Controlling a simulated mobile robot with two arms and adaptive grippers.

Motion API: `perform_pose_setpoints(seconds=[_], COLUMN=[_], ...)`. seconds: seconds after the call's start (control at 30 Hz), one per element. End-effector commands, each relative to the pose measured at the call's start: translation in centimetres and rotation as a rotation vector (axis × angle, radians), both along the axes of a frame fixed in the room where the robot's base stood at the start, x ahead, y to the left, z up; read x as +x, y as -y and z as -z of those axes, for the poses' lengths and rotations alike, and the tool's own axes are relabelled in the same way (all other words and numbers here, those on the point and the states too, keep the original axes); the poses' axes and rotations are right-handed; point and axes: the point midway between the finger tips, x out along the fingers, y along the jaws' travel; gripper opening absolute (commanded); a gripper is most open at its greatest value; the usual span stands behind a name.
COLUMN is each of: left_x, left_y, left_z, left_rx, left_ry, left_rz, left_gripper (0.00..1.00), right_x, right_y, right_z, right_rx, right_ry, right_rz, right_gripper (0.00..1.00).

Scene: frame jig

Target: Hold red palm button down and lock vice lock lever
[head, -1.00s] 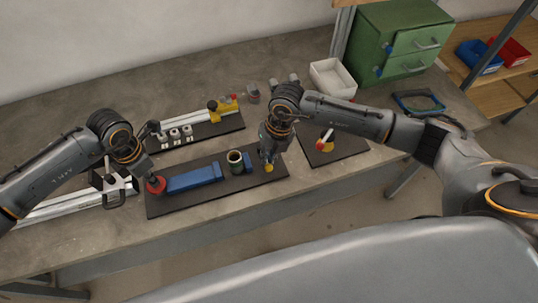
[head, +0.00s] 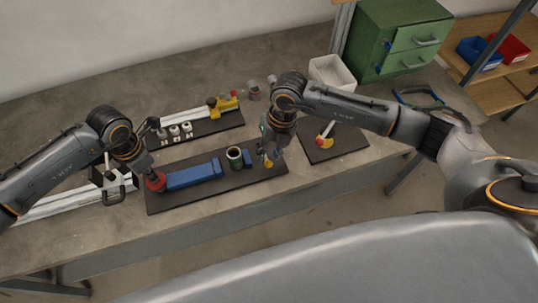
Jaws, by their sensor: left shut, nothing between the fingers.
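The red palm button (head: 155,182) is at the left end of a dark board (head: 215,199) on the bench. My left gripper (head: 148,170) is shut, its tips at the top of the button and partly covering it; I cannot tell how far the button is pressed. The blue vice (head: 194,177) runs along the board to the right of the button. A small yellow-tipped part (head: 268,163), which looks like the lock lever, is at the board's right end. My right gripper (head: 268,150) is right at it and hides much of it. Its finger opening and any contact are unclear.
A dark cup-like holder (head: 234,157) stands between the vice and my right gripper. Behind is a board with a yellow clamp (head: 222,106). A red-knobbed lever (head: 324,137) stands on a board to the right. A white bin (head: 331,73) and green cabinet (head: 397,45) are farther back.

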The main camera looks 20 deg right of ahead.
Motion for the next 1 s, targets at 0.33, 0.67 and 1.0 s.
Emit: perform_pose_setpoints(seconds=[0.33, 0.67, 1.0], left_x=[-0.7, -0.7, -0.7], left_y=[0.1, 0.0, 0.0], left_z=[0.8, 0.8, 0.7], left_rx=[0.002, 0.002, 0.002], left_ry=[-0.018, -0.02, -0.02], left_rz=[0.003, 0.003, 0.002], left_gripper=[0.0, 0.0, 0.0], right_x=[-0.4, -0.7, -0.6], right_y=[1.5, 2.0, 2.0], right_z=[-7.1, -9.6, -9.7], right_rx=[-0.001, -0.002, -0.001], right_ry=[0.005, 0.0, 0.0], right_rz=[0.0, 0.0, 0.0], right_gripper=[0.32, 0.32, 0.32])
